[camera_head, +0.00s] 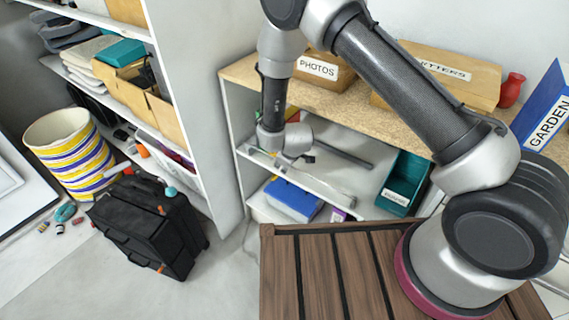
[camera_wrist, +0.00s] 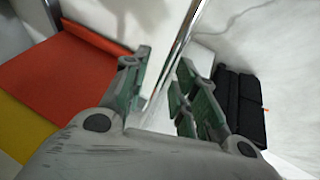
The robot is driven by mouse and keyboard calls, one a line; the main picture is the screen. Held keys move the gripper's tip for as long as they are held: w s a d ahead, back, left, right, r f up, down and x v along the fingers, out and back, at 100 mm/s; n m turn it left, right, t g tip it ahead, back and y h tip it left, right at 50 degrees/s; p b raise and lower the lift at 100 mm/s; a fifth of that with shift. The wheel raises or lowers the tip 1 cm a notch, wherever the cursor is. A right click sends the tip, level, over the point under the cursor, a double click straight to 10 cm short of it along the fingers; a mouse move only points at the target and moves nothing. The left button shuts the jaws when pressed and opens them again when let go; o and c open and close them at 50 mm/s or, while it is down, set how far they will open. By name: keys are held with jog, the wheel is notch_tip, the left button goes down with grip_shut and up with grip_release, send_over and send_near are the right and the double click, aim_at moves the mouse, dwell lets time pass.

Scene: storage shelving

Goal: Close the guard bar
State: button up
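A thin shiny metal bar, which looks like the guard bar (camera_wrist: 183,35), runs steeply through the middle of the wrist view. My gripper (camera_wrist: 163,60) is open, with its two greenish fingers apart on either side of the bar's line. I cannot tell whether either finger touches the bar. In the head view my gripper (camera_head: 264,154) is small, at the front of the white shelf unit's middle level, partly hidden by my wrist. Its fingers and the bar are hard to make out there.
A blue box (camera_head: 292,199) and a teal bin (camera_head: 403,184) sit in the shelf unit. An orange surface (camera_wrist: 60,75) fills the wrist view's left. A black case (camera_head: 150,222) stands on the floor beside a striped basket (camera_head: 72,150). A slatted wooden top (camera_head: 315,270) lies in front.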

jog(key=v, duration=1.2)
